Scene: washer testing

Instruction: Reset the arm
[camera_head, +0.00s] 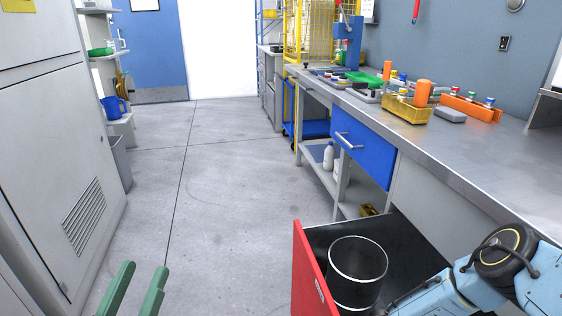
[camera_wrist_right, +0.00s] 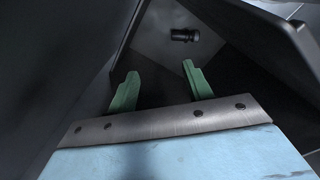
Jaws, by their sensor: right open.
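My left gripper (camera_head: 140,275) shows as two green fingers at the lower left of the head view. They are spread apart, with nothing between them, above the floor. My right arm (camera_head: 480,285) comes in from the lower right of the head view and reaches down toward the open red-fronted drawer (camera_head: 308,268). Its fingers are out of sight there. In the right wrist view my right gripper (camera_wrist_right: 160,85) has its two green fingers well apart and empty, among dark surfaces. A small black knob-like part (camera_wrist_right: 185,35) shows beyond them.
A black round bin with a white rim (camera_head: 357,259) stands in the open drawer, close to my right arm. The grey workbench (camera_head: 465,160) holds a yellow bin (camera_head: 407,109) and an orange rack (camera_head: 470,106). A grey cabinet (camera_head: 55,130) stands left. The middle floor is clear.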

